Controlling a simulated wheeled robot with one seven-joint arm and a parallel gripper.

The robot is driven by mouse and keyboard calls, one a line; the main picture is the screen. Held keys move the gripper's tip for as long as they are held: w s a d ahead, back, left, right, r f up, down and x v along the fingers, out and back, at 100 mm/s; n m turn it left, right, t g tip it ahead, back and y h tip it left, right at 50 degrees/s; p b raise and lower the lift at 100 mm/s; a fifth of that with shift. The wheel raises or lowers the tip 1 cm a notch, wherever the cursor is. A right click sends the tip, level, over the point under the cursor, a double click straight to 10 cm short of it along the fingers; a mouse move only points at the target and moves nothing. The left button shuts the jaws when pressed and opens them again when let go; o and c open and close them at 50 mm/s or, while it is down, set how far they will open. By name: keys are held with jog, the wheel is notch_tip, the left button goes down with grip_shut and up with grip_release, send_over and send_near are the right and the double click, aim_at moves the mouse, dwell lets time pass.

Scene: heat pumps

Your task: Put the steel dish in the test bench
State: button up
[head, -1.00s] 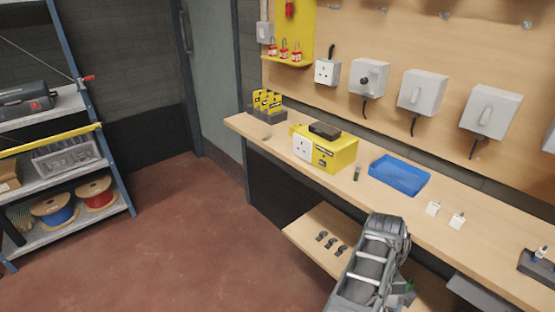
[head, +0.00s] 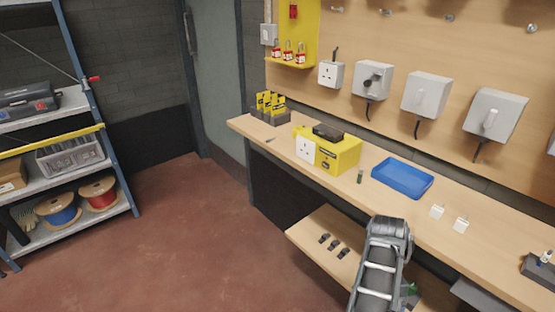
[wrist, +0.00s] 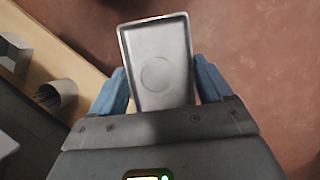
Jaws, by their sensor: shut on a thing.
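The steel dish (wrist: 158,70) is a shallow, pale grey rectangular tray with a raised rim and a round mark in its floor. It shows in the wrist view, between the two blue fingers of my gripper (wrist: 160,76), which is shut on it. Red floor lies beneath and beyond it. In the head view my gripper and the dish are hidden; only part of my arm shows in front of the bench. The long wooden bench (head: 285,142) runs along the wall. I cannot tell which part of it is the test bench.
On the bench are a yellow box (head: 337,155) with a socket, a blue tray (head: 402,178) and two small white pieces. A lower shelf (head: 310,236) holds small black parts. Steel shelving (head: 75,152) stands left. The red floor (head: 190,235) between is clear.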

jog(key=w+r, duration=0.4)
jog(key=r, duration=0.1)
jog(key=shift+w+r, duration=0.15)
jog(key=shift+r, duration=0.05)
jog(key=s+f, duration=0.3)
jog(key=f, duration=0.1)
jog(key=shift+s+a+f, duration=0.15)
jog(key=shift+s+f, duration=0.25)
jog(key=shift+s+d+f, duration=0.2)
jog(key=shift+s+f, duration=0.05)
jog(key=shift+w+d, duration=0.15)
jog(key=shift+d, duration=0.05)
jog(key=shift+s+a+f, duration=0.1)
jog(key=shift+s+a, duration=0.15)
jog(key=shift+a, duration=0.05)
